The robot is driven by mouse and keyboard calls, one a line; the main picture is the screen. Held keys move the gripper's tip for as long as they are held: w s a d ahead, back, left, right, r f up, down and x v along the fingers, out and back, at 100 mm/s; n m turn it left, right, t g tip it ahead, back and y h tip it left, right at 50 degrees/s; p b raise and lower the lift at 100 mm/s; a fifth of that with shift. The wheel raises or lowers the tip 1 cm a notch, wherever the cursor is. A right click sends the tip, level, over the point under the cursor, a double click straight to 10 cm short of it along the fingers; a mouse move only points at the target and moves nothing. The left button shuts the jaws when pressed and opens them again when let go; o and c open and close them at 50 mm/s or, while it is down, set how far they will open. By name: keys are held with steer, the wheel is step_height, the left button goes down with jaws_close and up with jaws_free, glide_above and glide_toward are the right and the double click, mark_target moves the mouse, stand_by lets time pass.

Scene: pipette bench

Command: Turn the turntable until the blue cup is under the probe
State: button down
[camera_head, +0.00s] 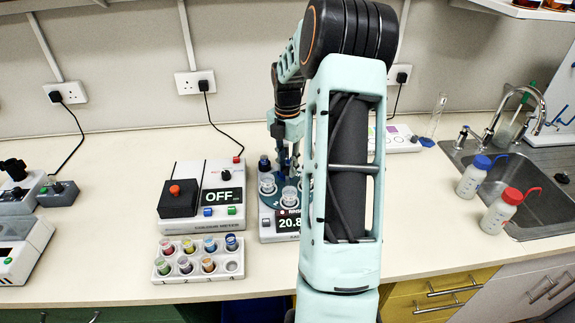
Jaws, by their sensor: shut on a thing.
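The turntable (277,204) is a dark teal disc on a white base whose display reads about 20.8. Clear cups stand on it, one at its left (267,183) and one at its front (290,196). A small dark, bluish vessel (264,162) shows at its back left; I cannot tell whether it is the blue cup. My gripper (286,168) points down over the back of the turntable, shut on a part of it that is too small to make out. My arm covers the turntable's right side. I cannot make out the probe.
A colour meter (215,190) reading OFF stands to the left. In front of it is a white rack (165,275) of several coloured cups. Two wash bottles, blue-capped (471,180) and red-capped (500,214), stand by the sink (530,210).

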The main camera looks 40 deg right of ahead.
steer(key=shift+w+r, duration=0.1)
steer(key=c, duration=1.7)
jaws_free()
step_height(320, 180, up, 12)
